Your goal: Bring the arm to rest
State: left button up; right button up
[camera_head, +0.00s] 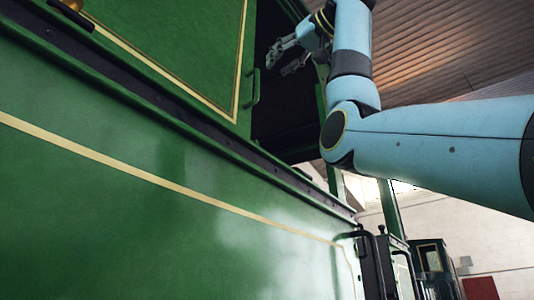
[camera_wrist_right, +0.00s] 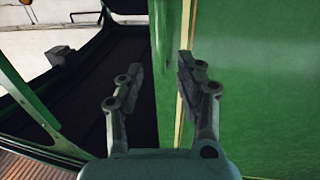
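My right arm (camera_head: 435,140) reaches in from the right in the head view, bent at the elbow. Its gripper (camera_head: 277,67) is raised in front of the dark opening in the green tram. In the right wrist view the two fingers of this gripper (camera_wrist_right: 159,66) stand apart with nothing held between them. A green upright handle (camera_head: 255,88) on the tram's panel edge is close to the fingertips. In the right wrist view the handle (camera_wrist_right: 163,45) shows between the fingers; I cannot tell how far beyond them it lies. My left gripper is not in view.
The green tram side (camera_head: 130,190) with a cream line fills the left and is close. A dark ledge (camera_head: 180,110) runs along it. A green post (camera_head: 391,208) and black rails (camera_head: 372,255) stand lower right. A pale wall (camera_head: 485,230) lies farther back.

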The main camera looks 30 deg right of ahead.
jog(key=shift+s+d, duration=0.2)
jog(key=shift+s, duration=1)
